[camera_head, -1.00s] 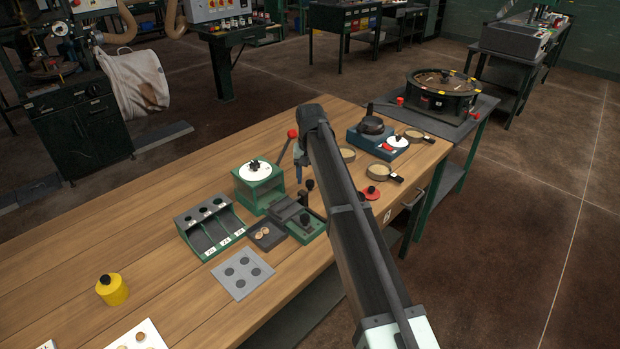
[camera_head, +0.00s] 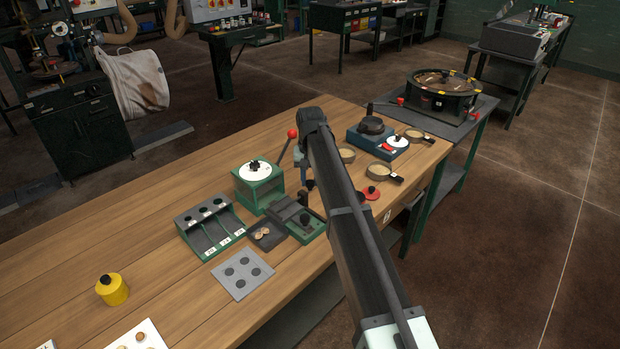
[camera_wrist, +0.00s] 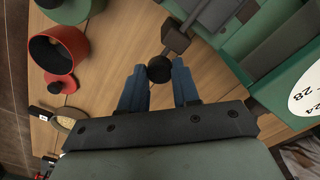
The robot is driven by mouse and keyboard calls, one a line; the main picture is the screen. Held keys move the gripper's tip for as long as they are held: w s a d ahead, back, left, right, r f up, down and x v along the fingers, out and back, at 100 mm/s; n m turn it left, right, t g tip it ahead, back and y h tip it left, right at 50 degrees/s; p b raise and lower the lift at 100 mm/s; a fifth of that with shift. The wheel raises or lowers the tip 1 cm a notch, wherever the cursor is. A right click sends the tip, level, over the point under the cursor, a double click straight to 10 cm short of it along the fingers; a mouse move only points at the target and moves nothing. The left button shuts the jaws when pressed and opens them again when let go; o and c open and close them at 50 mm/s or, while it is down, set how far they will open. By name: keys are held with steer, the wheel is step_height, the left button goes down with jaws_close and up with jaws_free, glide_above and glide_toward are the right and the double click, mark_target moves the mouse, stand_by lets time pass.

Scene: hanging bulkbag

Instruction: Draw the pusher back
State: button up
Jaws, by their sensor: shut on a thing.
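In the wrist view, the blue fingers of my gripper (camera_wrist: 158,76) are shut on a round black knob (camera_wrist: 160,68). The knob sits by a dark block and bar of the pusher (camera_wrist: 177,37), which runs up and right beside a green body. In the head view, the green slide unit (camera_head: 300,217) stands on the bench, with a dark knobbed post (camera_head: 309,185) at its far end. My arm hides most of my gripper there.
A green box with a white dial (camera_head: 255,170) and a red-balled lever (camera_head: 292,133) stand close by. A three-lane rack (camera_head: 212,228) is at the left.

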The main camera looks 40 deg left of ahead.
steer(key=shift+w, duration=0.15)
jaws_close()
steer(key=w, duration=0.9)
steer(key=shift+w, duration=0.25)
steer(key=o, duration=1)
jaws_free()
steer(key=shift+r, duration=0.1)
step_height(320, 180, up, 14)
steer(key=shift+f, duration=0.15)
